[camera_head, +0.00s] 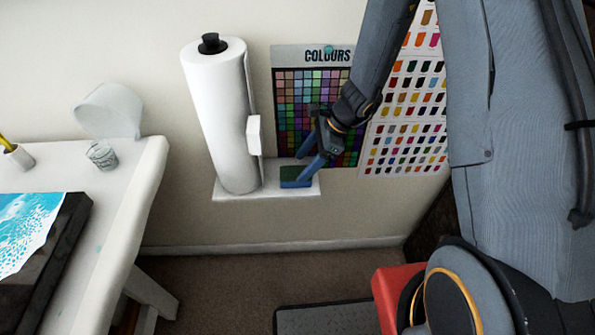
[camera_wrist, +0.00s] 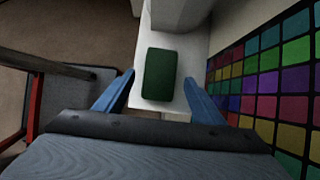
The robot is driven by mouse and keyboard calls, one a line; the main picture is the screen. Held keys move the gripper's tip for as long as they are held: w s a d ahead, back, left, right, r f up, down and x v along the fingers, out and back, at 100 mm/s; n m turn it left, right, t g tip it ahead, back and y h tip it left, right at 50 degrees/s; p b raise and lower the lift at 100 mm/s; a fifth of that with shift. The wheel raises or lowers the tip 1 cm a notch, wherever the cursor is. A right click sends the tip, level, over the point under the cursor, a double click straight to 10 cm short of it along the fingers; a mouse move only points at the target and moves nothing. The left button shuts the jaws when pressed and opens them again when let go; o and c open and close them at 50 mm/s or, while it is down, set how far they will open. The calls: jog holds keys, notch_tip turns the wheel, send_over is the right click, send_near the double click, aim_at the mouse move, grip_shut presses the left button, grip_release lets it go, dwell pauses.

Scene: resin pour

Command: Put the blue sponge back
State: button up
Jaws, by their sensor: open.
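The sponge (camera_head: 291,172) lies flat on a small white wall shelf (camera_head: 232,194), at the shelf's right end. It has a dark green top and a blue side in the head view. In the wrist view only its dark green top shows (camera_wrist: 160,74). My gripper (camera_head: 301,168) is open at the sponge, its two blue fingers pointing down toward the shelf. In the wrist view the fingers of my gripper (camera_wrist: 159,78) stand left and right of the sponge, with a gap on each side. I cannot tell how far above the shelf the fingertips are.
A tall white paper roll (camera_head: 215,120) stands on the shelf, left of the sponge. A colour chart (camera_head: 290,85) hangs on the wall behind. A white table (camera_head: 125,195) with a glass (camera_head: 102,154) is at the left. A red and grey object (camera_wrist: 75,100) is low in the wrist view.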

jog(key=s+d+r+n+h, duration=0.6)
jog(key=s+d+r+n, duration=0.6)
jog(key=s+r+n, duration=0.3)
jog(key=r+n+b, duration=0.1)
jog(key=n, duration=0.2)
jog(key=shift+d+n+t, duration=0.2)
jog(key=shift+n+t, duration=0.1)
jog(key=shift+t, duration=0.1)
jog(key=shift+r, duration=0.1)
